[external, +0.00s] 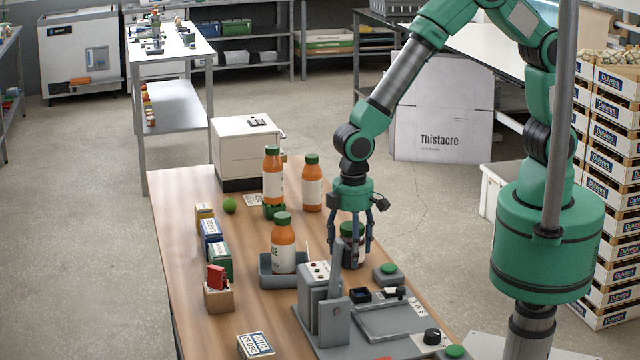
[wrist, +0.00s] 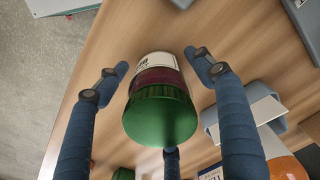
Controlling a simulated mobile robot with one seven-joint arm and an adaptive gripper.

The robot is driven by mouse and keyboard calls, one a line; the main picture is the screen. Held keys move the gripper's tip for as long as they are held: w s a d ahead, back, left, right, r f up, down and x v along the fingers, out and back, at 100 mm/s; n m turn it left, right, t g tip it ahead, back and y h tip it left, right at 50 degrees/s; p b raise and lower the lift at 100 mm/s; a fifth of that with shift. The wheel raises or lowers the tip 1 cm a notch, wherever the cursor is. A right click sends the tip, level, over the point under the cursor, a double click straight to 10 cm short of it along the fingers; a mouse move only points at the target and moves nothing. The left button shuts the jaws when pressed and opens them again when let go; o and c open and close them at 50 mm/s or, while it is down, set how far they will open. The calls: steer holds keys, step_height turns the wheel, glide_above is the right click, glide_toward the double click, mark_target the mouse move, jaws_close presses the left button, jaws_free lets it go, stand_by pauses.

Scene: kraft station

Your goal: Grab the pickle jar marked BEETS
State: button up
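A jar (wrist: 158,78) with a green lid and dark red contents stands on the wooden table (external: 190,300). Part of its white label shows in the wrist view, but the lettering is too small and cut off to read. In the external view the same jar (external: 347,230) is partly hidden by my fingers. My gripper (external: 351,250) points down over the jar, with its blue fingers around it. In the wrist view, gaps show between the jar and the left and right fingers, so the gripper is open; a third finger shows below the lid.
Orange bottles with green caps (external: 283,245) stand left of the jar, one in a grey holder (external: 268,272). A grey fixture (external: 345,320) and a green button (external: 388,268) are close in front. Small boxes (external: 210,238) line the table's left side. A white cabinet (external: 245,150) stands behind.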

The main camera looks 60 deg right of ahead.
steer(key=c, duration=1.2)
steer(key=shift+c, duration=0.4)
steer(key=shift+r, duration=0.1)
steer(key=shift+r, duration=0.75)
step_height(320, 180, up, 2)
steer(key=shift+r+p, duration=0.15)
steer(key=shift+p, duration=0.3)
steer(key=s+d+r+p, duration=0.1)
steer(key=s+d, duration=1)
steer(key=shift+d, duration=0.35)
